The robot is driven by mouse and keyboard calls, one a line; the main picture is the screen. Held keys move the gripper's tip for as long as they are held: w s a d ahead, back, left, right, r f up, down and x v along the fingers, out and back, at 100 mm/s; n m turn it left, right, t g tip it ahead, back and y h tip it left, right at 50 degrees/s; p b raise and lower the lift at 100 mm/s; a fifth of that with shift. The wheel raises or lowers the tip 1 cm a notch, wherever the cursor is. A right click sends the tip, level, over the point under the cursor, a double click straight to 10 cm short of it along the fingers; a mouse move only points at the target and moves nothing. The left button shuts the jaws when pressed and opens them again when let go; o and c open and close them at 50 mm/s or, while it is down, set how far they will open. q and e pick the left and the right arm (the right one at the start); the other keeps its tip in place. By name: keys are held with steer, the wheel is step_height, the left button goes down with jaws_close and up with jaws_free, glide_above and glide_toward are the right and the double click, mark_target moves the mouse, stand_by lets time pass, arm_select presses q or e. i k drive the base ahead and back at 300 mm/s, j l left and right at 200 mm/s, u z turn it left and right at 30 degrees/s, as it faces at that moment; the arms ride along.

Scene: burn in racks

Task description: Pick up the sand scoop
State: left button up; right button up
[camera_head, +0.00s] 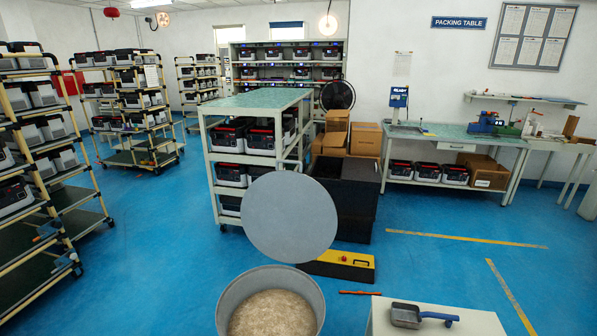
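The sand scoop (405,316) has a grey square pan and a blue handle that points right. It lies on a pale cream-topped table or cabinet (476,325) at the bottom right. A round grey bin (222,309) filled with pale sand (272,315) stands to the left of it at the bottom of the view. A large flat grey disc (290,217), which looks like the bin's lid, is raised behind it. Neither of my grippers is in view.
A yellow-and-black case (340,265) and a thin reddish-orange bar (360,293) lie behind the bin and table. A green-topped cart (257,101) and a black crate (345,195) stand farther back. Racks fill the left. Blue floor (440,270) is clear behind the scoop's table.

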mark_target(409, 315)
steer(key=z, duration=1.3)
